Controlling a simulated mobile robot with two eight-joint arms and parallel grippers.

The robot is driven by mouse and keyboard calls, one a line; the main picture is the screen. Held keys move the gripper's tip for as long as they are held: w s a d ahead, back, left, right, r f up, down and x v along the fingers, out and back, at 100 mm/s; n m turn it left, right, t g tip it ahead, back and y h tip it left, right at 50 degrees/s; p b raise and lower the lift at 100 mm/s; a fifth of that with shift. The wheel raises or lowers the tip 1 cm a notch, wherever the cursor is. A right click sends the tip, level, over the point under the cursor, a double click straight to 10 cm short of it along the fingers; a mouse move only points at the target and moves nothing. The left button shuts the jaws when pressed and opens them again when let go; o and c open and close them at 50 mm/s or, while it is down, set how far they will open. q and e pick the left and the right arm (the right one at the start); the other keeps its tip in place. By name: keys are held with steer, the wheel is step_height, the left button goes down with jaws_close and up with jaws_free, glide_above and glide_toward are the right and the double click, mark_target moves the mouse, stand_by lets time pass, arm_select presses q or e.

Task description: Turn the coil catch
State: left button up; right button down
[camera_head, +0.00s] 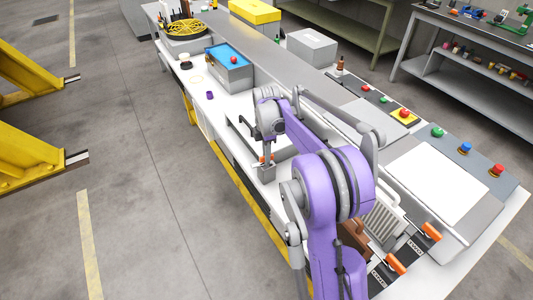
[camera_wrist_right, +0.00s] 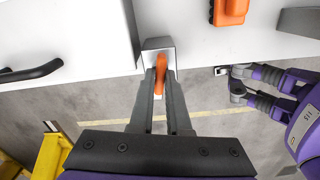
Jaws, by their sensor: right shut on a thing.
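The coil catch (camera_wrist_right: 161,68) is an orange lever on a small grey metal bracket (camera_wrist_right: 152,48) at the edge of the white bench top. My right gripper (camera_wrist_right: 160,88) is shut on the orange lever, one dark finger on each side of it. In the head view my right gripper (camera_head: 266,170) reaches down at the bench's left edge, with a bit of orange showing at it. The fingers and arm hide most of the catch there.
The white bench (camera_head: 205,110) runs away from me. Its panel carries coloured buttons (camera_head: 466,147). Orange-handled latches (camera_head: 431,231) lie at lower right. A blue-topped box (camera_head: 229,55) stands farther back. An orange block (camera_wrist_right: 230,12) and black handle (camera_wrist_right: 32,70) flank the catch. Open floor lies left.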

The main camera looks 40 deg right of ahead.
stand_by(0.4)
steer(key=m, duration=0.4)
steer(key=shift+b, duration=0.4)
steer(key=m, duration=0.5)
steer(key=shift+b, duration=0.3)
steer(key=m, duration=0.4)
steer(key=shift+m, duration=0.3)
steer(key=shift+m+b, duration=0.3)
steer(key=shift+m, duration=1.8)
steer(key=c, duration=0.9)
jaws_free()
